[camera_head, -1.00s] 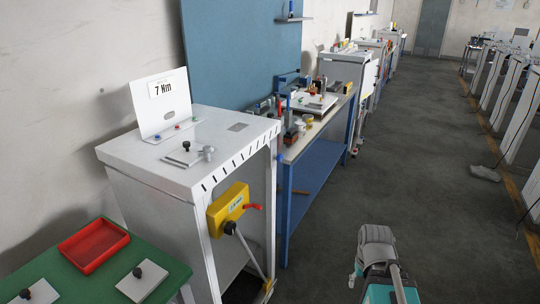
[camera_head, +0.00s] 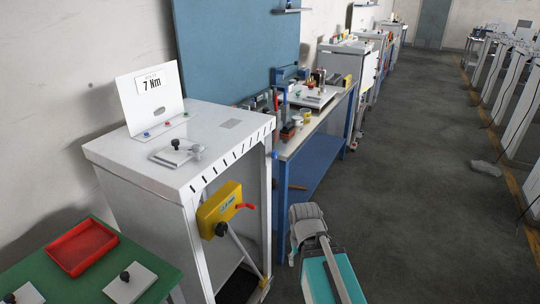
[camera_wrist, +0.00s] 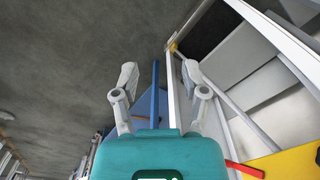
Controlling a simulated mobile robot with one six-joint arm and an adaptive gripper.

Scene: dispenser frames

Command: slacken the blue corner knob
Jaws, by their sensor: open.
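A small blue knob (camera_head: 275,154) shows at the front right corner of the white cabinet (camera_head: 120,152), just below its top edge. Another small blue knob (camera_head: 147,134) sits on the foot of the "7 Nm" plate on the cabinet top. In the wrist view my gripper (camera_wrist: 158,88) is open and empty, its two fingers spread apart. It points past a white cabinet post toward the floor. In the head view my arm is right of the cabinet, apart from the corner knob. I cannot make out the corner knob in the wrist view.
A yellow box (camera_head: 219,206) with a red lever (camera_head: 245,206) is on the cabinet front. A blue workbench (camera_head: 318,145) with tools stands behind. A green table (camera_head: 80,281) with a red tray (camera_head: 81,246) is at lower left.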

